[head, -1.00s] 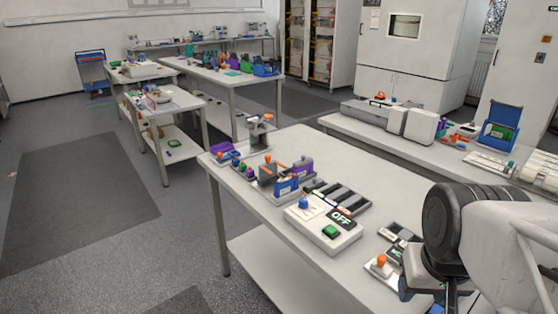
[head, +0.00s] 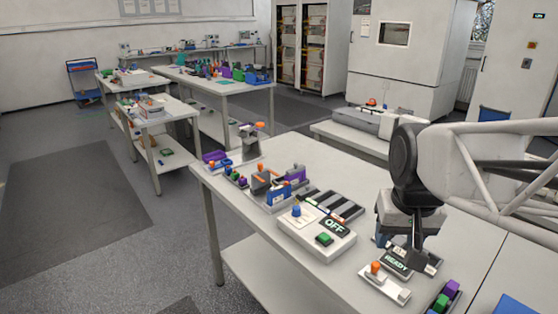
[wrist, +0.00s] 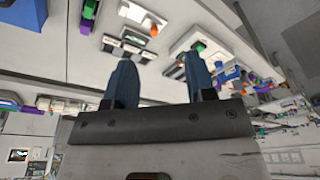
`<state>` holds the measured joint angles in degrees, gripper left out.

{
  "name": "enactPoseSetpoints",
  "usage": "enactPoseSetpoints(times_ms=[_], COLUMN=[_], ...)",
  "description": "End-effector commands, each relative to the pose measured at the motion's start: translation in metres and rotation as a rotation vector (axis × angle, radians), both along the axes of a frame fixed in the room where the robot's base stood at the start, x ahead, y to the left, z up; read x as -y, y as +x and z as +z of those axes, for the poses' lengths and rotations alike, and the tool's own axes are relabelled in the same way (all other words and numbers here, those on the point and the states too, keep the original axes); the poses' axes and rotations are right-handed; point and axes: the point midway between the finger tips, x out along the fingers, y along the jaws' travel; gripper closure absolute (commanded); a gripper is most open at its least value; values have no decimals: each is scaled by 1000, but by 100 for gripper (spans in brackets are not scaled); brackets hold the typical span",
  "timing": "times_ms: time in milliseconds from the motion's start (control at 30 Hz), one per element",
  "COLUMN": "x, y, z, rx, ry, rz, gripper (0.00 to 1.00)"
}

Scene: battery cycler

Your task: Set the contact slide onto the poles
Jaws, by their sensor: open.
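My gripper (head: 400,243) hangs over the front right part of the near table in the head view, above and behind the READY display. In the wrist view its two blue fingers (wrist: 160,78) are apart with nothing between them. A white flat piece with an orange knob (head: 386,284) lies in front of the READY display and may be the contact slide; it also shows in the wrist view (wrist: 140,16), beyond the fingers. A blue and grey holder with a purple part (head: 277,193) stands further left. I cannot make out the poles for certain.
A white box with an OFF display (head: 318,238) and green button stands left of my gripper. A dark slotted tray (head: 332,203) lies behind it. The table behind the slotted tray is largely clear.

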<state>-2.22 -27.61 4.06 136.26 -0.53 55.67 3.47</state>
Motion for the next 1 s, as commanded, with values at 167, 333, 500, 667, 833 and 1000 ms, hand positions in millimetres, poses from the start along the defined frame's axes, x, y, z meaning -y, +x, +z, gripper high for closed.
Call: enactPoseSetpoints(times_ms=[167,333,500,667,833,1000], x=[-11,-23,-37,-52,-69,-88], y=[43,83,124,162,203,243], z=[15,26,34,40,43,42], rx=[-17,-29,-43,-55,-68,-82], ry=[4,7,9,11,13,13], rz=[3,4,6,6,9,10], gripper=[50,50,50,50,50,50])
